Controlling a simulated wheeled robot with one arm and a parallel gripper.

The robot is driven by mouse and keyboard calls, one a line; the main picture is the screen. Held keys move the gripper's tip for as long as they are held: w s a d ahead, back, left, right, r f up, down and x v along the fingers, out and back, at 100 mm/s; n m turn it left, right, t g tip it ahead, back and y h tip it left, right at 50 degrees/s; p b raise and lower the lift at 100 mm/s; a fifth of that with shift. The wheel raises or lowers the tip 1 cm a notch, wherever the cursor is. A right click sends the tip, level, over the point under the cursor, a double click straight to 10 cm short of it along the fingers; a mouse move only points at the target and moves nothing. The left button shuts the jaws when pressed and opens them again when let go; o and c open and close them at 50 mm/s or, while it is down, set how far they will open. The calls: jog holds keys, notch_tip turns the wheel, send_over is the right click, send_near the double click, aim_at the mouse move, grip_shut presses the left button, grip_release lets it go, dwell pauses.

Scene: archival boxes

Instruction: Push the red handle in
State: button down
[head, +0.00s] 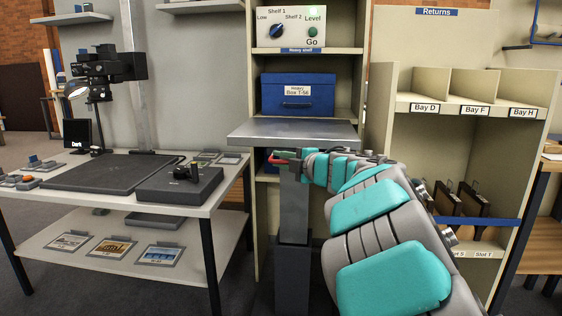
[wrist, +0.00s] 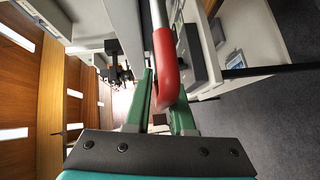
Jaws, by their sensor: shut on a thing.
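The red handle (head: 282,161) sticks out to the left under the front of a grey lift platform (head: 295,131). In the wrist view it is a red grip (wrist: 166,62) on a pale metal bar, and its rounded end lies between my green fingers. My gripper (wrist: 160,97) is shut on the red handle. In the head view my gripper (head: 298,160) is just under the platform, and my arm reaches it from the lower right. The contact itself is small and partly hidden there.
A blue box labelled T-56 (head: 298,95) stands on the shelf behind the platform. A control panel (head: 295,27) with a knob and green button is above it. A white table (head: 85,200) with a camera stand is at left. Returns bays (head: 474,84) are at right.

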jog(key=shift+f, duration=0.5)
jog(key=shift+w+p, duration=0.6)
jog(key=shift+p, duration=0.1)
jog(key=shift+w+p, duration=0.3)
jog(key=shift+w, duration=0.35)
jog(key=c, duration=1.1)
grip_release()
jog(key=shift+c, duration=0.2)
jog(key=shift+o, duration=1.3)
jog(key=shift+r, duration=0.25)
jog(key=shift+d, duration=0.1)
jog(key=shift+v, duration=3.8)
